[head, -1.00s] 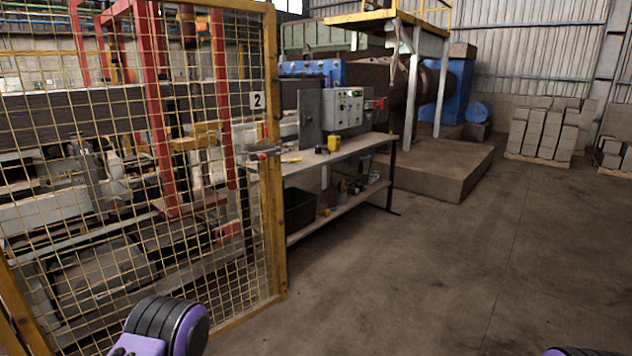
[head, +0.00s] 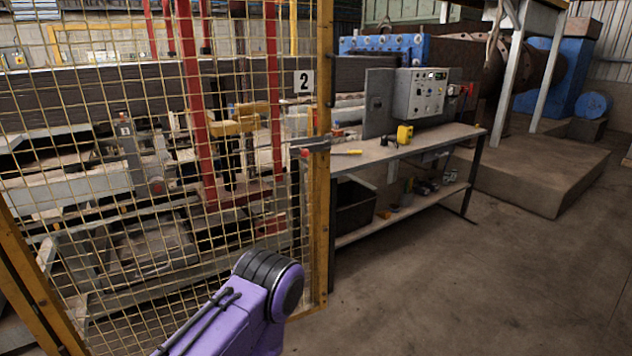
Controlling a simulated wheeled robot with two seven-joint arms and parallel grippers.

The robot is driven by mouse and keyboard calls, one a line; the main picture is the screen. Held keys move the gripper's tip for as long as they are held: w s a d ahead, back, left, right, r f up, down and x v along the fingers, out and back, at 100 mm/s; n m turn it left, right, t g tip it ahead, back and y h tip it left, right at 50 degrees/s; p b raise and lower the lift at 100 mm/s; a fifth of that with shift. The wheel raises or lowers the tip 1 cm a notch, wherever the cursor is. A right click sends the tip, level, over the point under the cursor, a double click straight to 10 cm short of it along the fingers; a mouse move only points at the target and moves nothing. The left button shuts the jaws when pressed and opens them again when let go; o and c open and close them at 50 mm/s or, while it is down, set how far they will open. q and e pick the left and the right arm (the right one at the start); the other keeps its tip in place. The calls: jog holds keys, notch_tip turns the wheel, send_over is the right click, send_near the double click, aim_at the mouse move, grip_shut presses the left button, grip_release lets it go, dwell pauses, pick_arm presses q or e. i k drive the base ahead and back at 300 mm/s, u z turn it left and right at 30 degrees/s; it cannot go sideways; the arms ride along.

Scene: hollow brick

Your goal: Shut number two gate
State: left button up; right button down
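The number two gate (head: 322,230) is a yellow-framed wire mesh panel filling the left half of the head view. A white plate with a black 2 (head: 304,84) hangs near its upper right corner. A grey latch or handle (head: 312,146) sits on its right upright at mid height. The gate's right upright stands beside the workbench; I cannot tell whether it is latched. A purple link of my own arm with a black ringed joint (head: 268,283) is in front of the gate's lower right part. Neither gripper shows in the view.
A workbench (head: 425,143) with a grey control box (head: 421,95), a yellow tool and a lower shelf stands right of the gate. Behind the mesh is machinery with red posts (head: 192,100). A concrete plinth (head: 545,185) lies beyond. The floor at right (head: 480,290) is clear.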

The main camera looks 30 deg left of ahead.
aim_at(12, 239)
jog(key=u, duration=0.4)
jog(key=i, duration=0.8)
jog(key=u, duration=0.6)
